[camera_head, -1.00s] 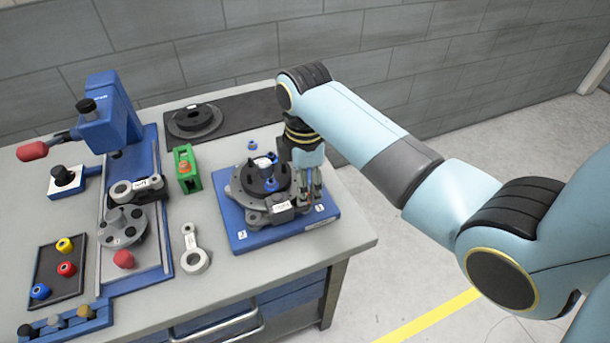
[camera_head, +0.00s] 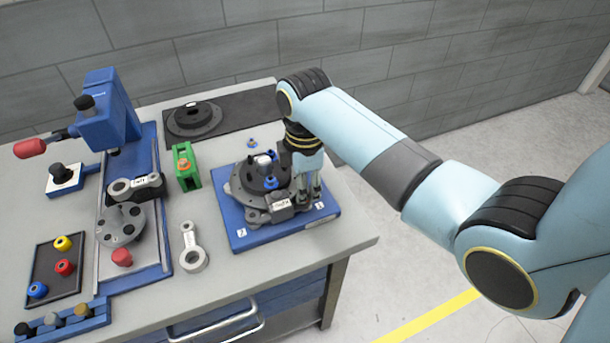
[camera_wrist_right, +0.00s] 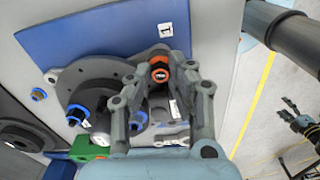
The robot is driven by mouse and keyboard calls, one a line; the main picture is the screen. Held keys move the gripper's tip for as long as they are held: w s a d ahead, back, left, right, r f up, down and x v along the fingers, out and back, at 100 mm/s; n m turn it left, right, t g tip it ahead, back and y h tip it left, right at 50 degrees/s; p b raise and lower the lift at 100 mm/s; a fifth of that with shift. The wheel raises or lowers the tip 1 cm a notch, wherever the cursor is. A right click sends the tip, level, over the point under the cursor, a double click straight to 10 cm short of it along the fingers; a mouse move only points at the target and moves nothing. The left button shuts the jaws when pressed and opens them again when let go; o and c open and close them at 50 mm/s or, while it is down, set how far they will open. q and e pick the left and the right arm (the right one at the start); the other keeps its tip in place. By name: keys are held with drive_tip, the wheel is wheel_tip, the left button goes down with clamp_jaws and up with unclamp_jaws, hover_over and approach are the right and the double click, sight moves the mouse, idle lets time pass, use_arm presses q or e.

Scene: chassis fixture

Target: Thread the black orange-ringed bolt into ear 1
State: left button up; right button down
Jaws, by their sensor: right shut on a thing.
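My right gripper (camera_head: 308,197) is over the front right part of the round dark fixture (camera_head: 242,192) on the blue plate (camera_head: 240,240). In the right wrist view, the fingers of my right gripper (camera_wrist_right: 160,68) are shut on the black orange-ringed bolt (camera_wrist_right: 160,72). The bolt's head shows between the fingertips, near the plate corner with the "1" label (camera_wrist_right: 166,30). The ear under the bolt is hidden, so I cannot tell how deep it sits. A dark gripper, likely my left gripper (camera_wrist_right: 302,124), shows small at the right edge of that view; its jaws are unclear.
Blue-ringed parts (camera_head: 271,182) stand on and behind the fixture. A green stand (camera_head: 186,167) with an orange-topped part is to its left. A grey link (camera_head: 192,248) lies left of the plate. A blue press (camera_head: 108,125) and a tray of colored rings (camera_head: 48,290) are farther left.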

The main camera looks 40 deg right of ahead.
drive_tip(key=shift+r+m+p, duration=0.15)
drive_tip(key=shift+m+p, duration=0.5)
drive_tip(key=shift+m, duration=0.15)
drive_tip(key=shift+f+m, duration=0.2)
drive_tip(key=shift+m, duration=0.7)
drive_tip(key=m, duration=0.3)
drive_tip(key=shift+m, duration=0.4)
drive_tip(key=m, duration=0.6)
drive_tip(key=shift+f+m, duration=0.15)
drive_tip(key=shift+m, duration=0.25)
drive_tip(key=c, duration=1.1)
unclamp_jaws()
drive_tip(key=shift+c, duration=0.2)
drive_tip(key=shift+a, duration=0.1)
